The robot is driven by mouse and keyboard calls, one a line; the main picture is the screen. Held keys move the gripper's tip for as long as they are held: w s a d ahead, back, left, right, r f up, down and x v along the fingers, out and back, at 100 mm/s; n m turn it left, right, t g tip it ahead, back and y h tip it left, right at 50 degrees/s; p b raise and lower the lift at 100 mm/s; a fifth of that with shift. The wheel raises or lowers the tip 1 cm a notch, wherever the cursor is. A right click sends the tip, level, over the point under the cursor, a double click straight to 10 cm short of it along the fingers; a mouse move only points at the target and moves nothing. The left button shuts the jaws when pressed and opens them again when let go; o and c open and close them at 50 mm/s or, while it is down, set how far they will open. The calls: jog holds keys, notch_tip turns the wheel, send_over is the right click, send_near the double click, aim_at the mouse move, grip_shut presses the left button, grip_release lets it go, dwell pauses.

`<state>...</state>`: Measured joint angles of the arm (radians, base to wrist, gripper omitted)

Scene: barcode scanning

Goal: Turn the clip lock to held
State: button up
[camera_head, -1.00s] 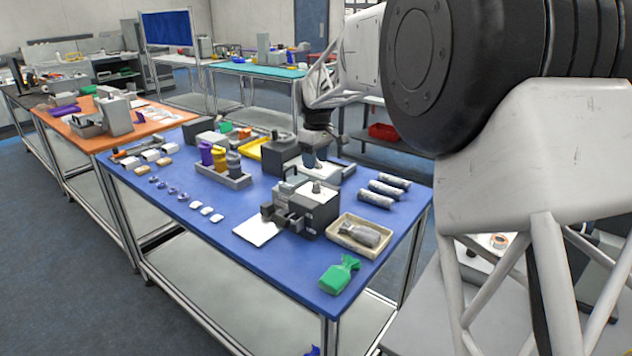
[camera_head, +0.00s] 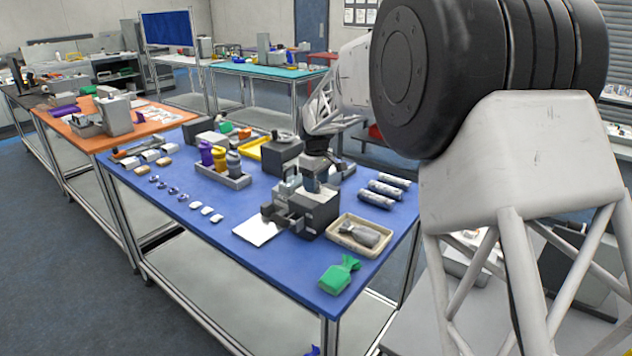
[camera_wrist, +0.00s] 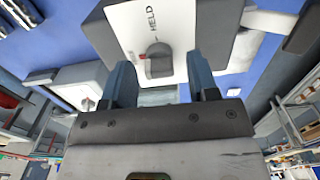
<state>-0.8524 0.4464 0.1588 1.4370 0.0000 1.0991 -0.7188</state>
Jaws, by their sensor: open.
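The clip lock is a grey knob (camera_wrist: 158,62) on a white plate (camera_wrist: 128,22) marked "HELD", on top of a dark grey box. In the head view the dark box (camera_head: 318,212) stands near the front of the blue table. My gripper (camera_wrist: 160,68) is open, with its two blue-grey fingers on either side of the knob in the wrist view. I cannot tell whether they touch it or how deep they reach. In the head view my gripper (camera_head: 312,180) is just over the box.
A beige tray (camera_head: 342,243) with a grey item sits right of the box, and a green piece (camera_head: 340,274) lies in front. A grey holder with bottles (camera_head: 221,176) stands to the left. Grey cylinders (camera_head: 383,190) lie at the right.

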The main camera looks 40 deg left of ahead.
jog(key=c, duration=0.9)
jog(key=shift+m, duration=0.5)
jog(key=m, duration=0.3)
jog(key=shift+m, duration=0.3)
jog(key=m, duration=0.4)
jog(key=shift+m, duration=0.3)
jog(key=m, duration=0.8)
jog(key=shift+m, duration=0.4)
